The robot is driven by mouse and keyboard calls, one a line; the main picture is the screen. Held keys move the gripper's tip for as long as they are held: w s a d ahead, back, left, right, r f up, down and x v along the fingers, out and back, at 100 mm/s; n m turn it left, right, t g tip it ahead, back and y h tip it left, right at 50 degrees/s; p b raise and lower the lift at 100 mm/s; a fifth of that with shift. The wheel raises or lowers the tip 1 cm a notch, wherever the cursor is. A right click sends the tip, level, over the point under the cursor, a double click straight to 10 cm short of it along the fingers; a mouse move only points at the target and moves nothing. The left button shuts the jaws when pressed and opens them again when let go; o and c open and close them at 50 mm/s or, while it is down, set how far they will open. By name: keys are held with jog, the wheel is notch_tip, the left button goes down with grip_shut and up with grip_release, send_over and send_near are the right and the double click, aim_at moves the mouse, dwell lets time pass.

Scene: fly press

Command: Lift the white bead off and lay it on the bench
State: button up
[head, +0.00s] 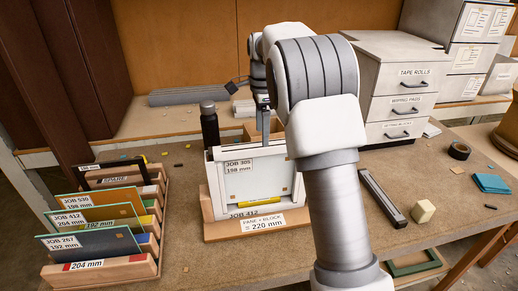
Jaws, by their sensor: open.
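A white frame (213,180) stands upright in a wooden base (225,232) near the middle of the bench. A pane labelled JOB 305, 198 mm (254,180) shows inside it. A separate white bead cannot be told apart from the white frame in this view. My gripper (263,101) is above and behind the frame's top edge, partly hidden by my arm. It is open. A thin grey upright part (265,125) shows just below it; whether they touch is unclear. My arm also hides the frame's right side.
A wooden rack (105,273) with several labelled panes stands at the left. A dark bottle (210,124) stands behind the frame. White drawers (400,82) are at the back right. A dark bar (382,198) and a cream block (423,211) lie right of my arm. The bench (455,190) has bare room there.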

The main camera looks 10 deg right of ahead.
aim_at(259, 145)
jog(key=f, duration=0.2)
jog(key=f+p, duration=0.1)
jog(key=f, duration=0.1)
jog(key=shift+w+a, duration=0.35)
jog(key=shift+a, duration=0.05)
jog(key=shift+f, duration=0.65)
grip_shut()
